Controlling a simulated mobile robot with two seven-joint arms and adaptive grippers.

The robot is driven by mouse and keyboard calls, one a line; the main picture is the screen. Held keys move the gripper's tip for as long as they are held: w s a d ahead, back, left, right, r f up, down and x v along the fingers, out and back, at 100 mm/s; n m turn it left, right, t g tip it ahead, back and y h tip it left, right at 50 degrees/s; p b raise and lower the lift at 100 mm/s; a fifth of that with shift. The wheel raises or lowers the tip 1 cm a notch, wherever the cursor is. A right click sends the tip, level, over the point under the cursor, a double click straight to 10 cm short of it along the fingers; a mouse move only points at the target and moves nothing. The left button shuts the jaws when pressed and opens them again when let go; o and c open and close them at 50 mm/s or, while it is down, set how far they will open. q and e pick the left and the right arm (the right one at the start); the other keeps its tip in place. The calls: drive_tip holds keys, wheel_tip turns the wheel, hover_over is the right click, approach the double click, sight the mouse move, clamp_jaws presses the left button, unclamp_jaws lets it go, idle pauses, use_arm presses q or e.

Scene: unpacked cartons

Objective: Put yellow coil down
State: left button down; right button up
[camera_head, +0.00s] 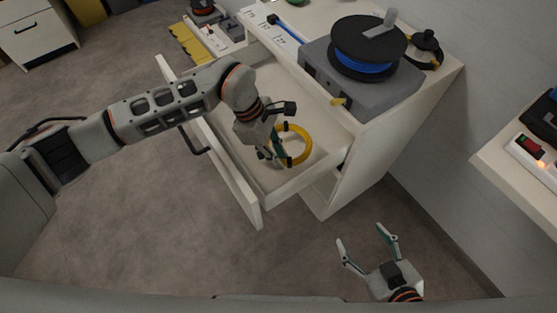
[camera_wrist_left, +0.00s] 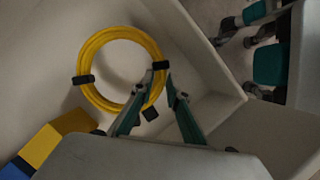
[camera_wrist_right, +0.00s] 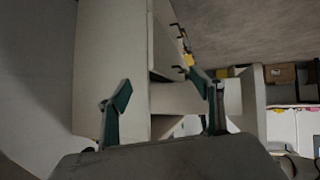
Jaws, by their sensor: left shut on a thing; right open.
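The yellow coil (camera_head: 306,150), a ring with black clips, is in the open white drawer (camera_head: 235,187). My left gripper (camera_head: 272,153) reaches down into the drawer and is shut on the coil's near edge. In the left wrist view the coil (camera_wrist_left: 118,33) hangs at the fingertips (camera_wrist_left: 160,79), over the pale drawer floor. I cannot tell whether it touches the floor. My right gripper (camera_head: 361,238) is open and empty, low in front of the cabinet, away from the drawer.
A grey machine with a black and blue spool (camera_head: 365,68) stands on the cabinet top. Yellow and blue blocks (camera_wrist_left: 70,122) show at lower left in the left wrist view. The drawer walls stand close around my left gripper. The floor at left (camera_head: 130,190) is clear.

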use_arm(q)
wheel_tip(320, 180, down, 4)
drive_tip(key=shift+s+r+b, duration=0.15)
drive_tip(key=shift+r+b, duration=0.05)
drive_tip(key=shift+b, duration=0.1)
drive_tip(key=shift+r, duration=0.1)
drive_tip(key=shift+f, duration=0.2)
drive_tip(key=c, duration=2)
unclamp_jaws()
drive_tip(key=shift+o, duration=0.2)
use_arm(e)
drive_tip(key=shift+w+a, duration=0.2)
